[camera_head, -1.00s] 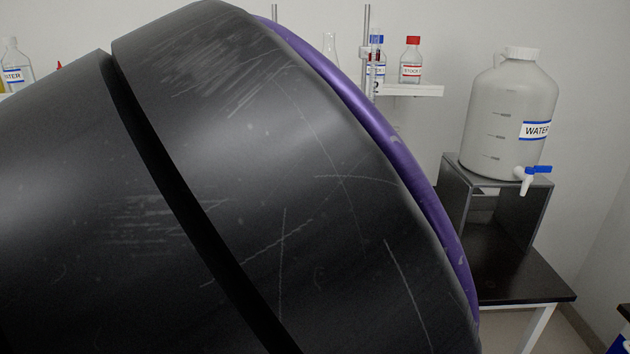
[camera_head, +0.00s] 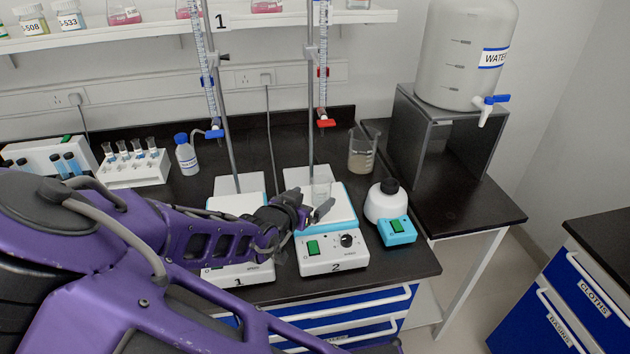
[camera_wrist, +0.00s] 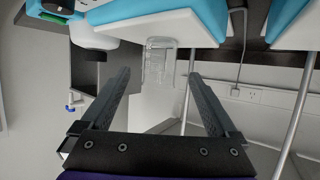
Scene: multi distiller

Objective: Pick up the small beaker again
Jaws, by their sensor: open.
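The small beaker (camera_head: 321,188) is clear glass and stands on the white top plate of stirrer 2 (camera_head: 340,207). My gripper (camera_head: 318,205) is open and sits just in front of it, at the stirrer's left side. In the wrist view, which is upside down, the beaker (camera_wrist: 159,60) shows between the two spread fingertips and ahead of them. The fingers (camera_wrist: 160,78) hold nothing. Whether a finger touches the glass I cannot tell.
Burette stands (camera_head: 311,95) rise behind both stirrers. A larger beaker (camera_head: 362,158) stands behind right, near a white-and-turquoise device with a black top (camera_head: 388,203). Stirrer 1 (camera_head: 237,205) is under my forearm. A wash bottle (camera_head: 186,158) stands further left.

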